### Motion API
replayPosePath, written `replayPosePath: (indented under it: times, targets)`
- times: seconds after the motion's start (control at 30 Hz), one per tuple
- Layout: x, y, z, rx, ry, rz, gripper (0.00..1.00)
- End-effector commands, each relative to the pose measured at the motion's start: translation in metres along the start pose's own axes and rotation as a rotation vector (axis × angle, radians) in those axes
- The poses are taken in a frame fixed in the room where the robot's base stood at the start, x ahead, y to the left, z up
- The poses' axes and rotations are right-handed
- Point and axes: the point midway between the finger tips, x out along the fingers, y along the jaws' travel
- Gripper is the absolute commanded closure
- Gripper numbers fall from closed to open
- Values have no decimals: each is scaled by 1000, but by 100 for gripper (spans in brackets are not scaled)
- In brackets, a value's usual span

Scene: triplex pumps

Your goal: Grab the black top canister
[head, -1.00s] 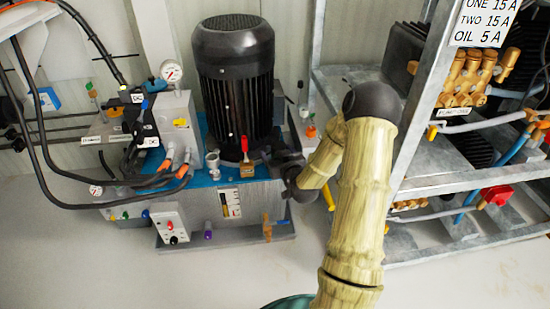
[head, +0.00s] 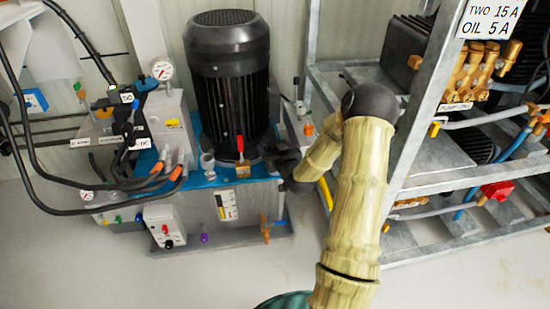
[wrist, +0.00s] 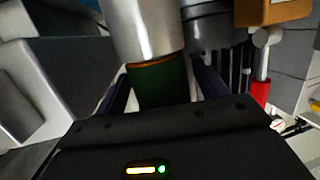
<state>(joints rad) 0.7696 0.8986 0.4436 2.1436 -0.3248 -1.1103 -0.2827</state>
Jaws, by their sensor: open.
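The large black ribbed canister (head: 228,85), shaped like a motor with a domed cap, stands upright on the blue-topped unit in the head view. My gripper (head: 280,160) is low beside its right base, dark and partly hidden by my arm. In the wrist view my gripper (wrist: 163,75) is open, with dark fingers either side of a cylinder (wrist: 145,35). That cylinder is silver above an orange ring and dark green below. I cannot tell whether the fingers touch it. A dark ribbed body (wrist: 215,35), apparently the canister, shows behind the right finger.
A red-handled valve (head: 240,148) stands before the canister; its red part (wrist: 261,92) shows right of the gripper in the wrist view. A gauge (head: 162,69) and black hoses (head: 60,180) lie left. A metal rack (head: 415,130) with pumps blocks the right. The front floor is clear.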

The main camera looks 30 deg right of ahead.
Motion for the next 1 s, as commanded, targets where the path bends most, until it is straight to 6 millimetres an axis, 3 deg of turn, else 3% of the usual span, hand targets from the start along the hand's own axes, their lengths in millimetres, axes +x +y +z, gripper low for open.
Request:
replayPosePath:
  times: [0.07, 0.3, 0.67, 1.0]
  targets:
    - [0, -1, 0, 0, 0, -2, 34]
    - [0, -3, 0, -1, 0, -5, 81]
    - [-1, -3, -9, -2, 2, -5, 81]
    - [-13, -3, -69, -4, 5, -5, 81]
